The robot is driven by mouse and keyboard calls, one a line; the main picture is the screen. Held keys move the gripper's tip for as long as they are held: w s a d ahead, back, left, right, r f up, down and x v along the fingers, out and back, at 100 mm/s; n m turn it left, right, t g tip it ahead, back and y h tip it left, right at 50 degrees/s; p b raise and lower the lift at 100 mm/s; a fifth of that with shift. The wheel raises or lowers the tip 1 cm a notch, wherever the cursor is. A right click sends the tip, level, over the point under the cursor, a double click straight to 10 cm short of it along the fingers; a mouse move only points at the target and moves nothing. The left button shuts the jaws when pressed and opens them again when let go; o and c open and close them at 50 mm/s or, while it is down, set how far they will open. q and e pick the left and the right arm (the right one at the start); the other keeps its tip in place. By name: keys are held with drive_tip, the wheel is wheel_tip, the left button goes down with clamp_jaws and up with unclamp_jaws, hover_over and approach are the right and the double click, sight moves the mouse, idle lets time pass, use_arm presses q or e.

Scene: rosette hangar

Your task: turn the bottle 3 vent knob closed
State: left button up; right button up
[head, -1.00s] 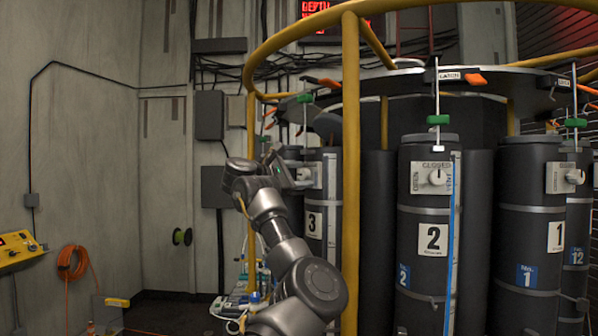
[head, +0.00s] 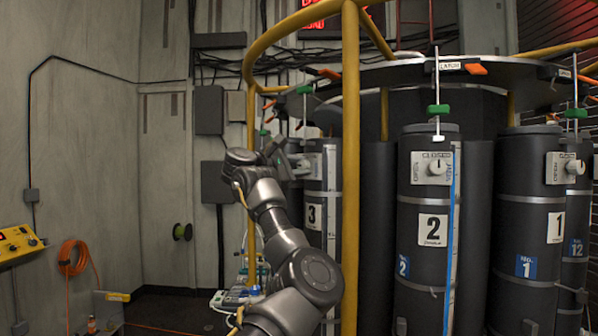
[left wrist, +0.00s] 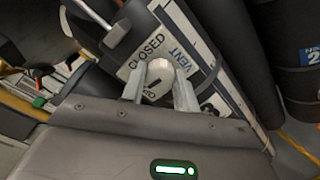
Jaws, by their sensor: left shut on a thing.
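Bottle 3 (head: 314,240) is a dark cylinder with a white "3" label, partly behind the yellow post in the head view. Its pale vent plate (left wrist: 176,47), marked CLOSED and VENT, shows in the left wrist view. The light round vent knob (left wrist: 159,72) sits on this plate, with a dark line on its face. My left gripper (left wrist: 160,88) is shut on the knob, one finger on each side. In the head view my left gripper (head: 300,164) is at bottle 3's upper part, and the knob is hidden there. My right gripper is not in view.
A yellow post (head: 350,180) stands just right of my left arm and joins a yellow rail above. Bottle 2 (head: 410,268) and bottle 1 (head: 520,215) stand to the right. An orange hose coil (head: 72,257) hangs on the left wall. The space left of my arm is open.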

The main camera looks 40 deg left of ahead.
use_arm(q)
drive_tip(key=m+b, duration=0.5)
drive_tip(key=shift+f, duration=0.3)
drive_tip(key=m+b, duration=0.3)
drive_tip(key=shift+m, duration=0.4)
drive_tip(key=m+b, duration=0.2)
drive_tip(key=m, duration=0.3)
drive_tip(key=shift+b, duration=0.4)
drive_tip(key=shift+m, duration=0.7)
drive_tip(key=shift+r+m+b, duration=0.1)
drive_tip(key=shift+m+b, duration=0.35)
drive_tip(key=shift+m, duration=0.25)
drive_tip(key=o, duration=1)
drive_tip(key=shift+r, duration=0.1)
